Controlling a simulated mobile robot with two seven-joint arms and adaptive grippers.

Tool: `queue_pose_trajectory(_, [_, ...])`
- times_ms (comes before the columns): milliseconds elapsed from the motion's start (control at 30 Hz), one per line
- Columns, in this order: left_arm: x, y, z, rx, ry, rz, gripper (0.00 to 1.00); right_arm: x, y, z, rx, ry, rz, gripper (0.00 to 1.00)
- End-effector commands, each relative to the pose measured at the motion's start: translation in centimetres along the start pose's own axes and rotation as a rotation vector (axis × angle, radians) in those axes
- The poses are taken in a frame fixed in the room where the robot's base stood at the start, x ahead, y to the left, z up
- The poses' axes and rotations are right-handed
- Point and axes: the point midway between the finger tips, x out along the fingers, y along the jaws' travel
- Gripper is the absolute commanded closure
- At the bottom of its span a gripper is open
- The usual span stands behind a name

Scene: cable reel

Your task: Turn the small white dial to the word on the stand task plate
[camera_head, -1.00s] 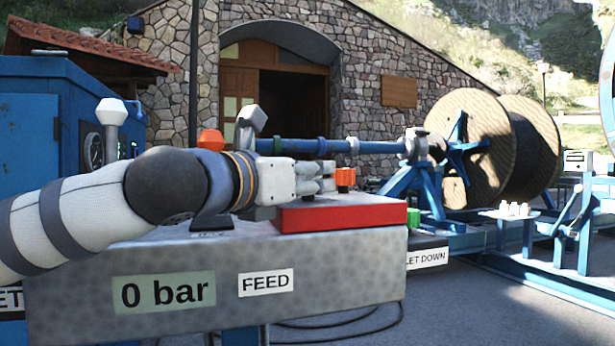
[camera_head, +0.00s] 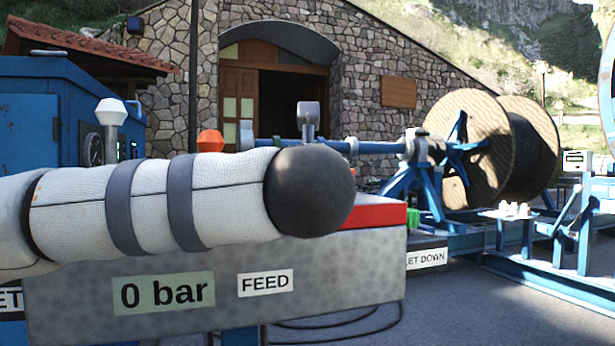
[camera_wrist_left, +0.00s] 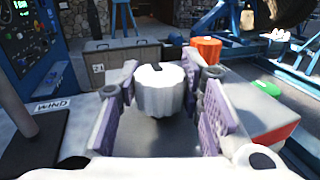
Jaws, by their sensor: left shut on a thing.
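The small white dial (camera_wrist_left: 160,92) stands upright between the two purple-padded fingers of my left gripper (camera_wrist_left: 160,105) in the left wrist view. The gripper is shut on it, with a dark mark on the dial's top. A WIND label (camera_wrist_left: 48,107) lies left of the dial on the grey stand. In the head view my left arm crosses in front of the grey stand (camera_head: 330,262), hiding the dial and the gripper. The stand's front carries a FEED label (camera_head: 265,282), and a LET DOWN label (camera_head: 427,258) is at its right. My right gripper is not in view.
An orange knob (camera_wrist_left: 205,50) stands beyond the dial. A blue cabinet (camera_head: 30,128) is at the left. A cable reel (camera_head: 468,150) stands behind at the right.

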Motion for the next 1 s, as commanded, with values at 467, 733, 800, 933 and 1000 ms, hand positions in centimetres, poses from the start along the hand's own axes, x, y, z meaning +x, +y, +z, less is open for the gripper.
queue_pose_trajectory(467, [0.0,0.0,-0.1,0.001,0.003,0.011,0.64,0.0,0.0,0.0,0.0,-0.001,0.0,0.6])
queue_pose_trajectory(733, [0.0,0.0,-0.1,0.001,0.002,0.01,0.45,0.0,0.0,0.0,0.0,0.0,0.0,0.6])
queue_pose_trajectory(800, [0.0,0.0,-0.1,0.001,0.002,0.01,0.45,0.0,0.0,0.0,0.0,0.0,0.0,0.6])
queue_pose_trajectory(933, [-0.9,-0.1,0.0,0.001,0.001,0.007,0.45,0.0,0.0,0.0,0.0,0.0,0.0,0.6])
queue_pose_trajectory(1000, [-2.5,-0.1,0.0,0.002,0.0,0.006,0.45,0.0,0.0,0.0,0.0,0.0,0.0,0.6])
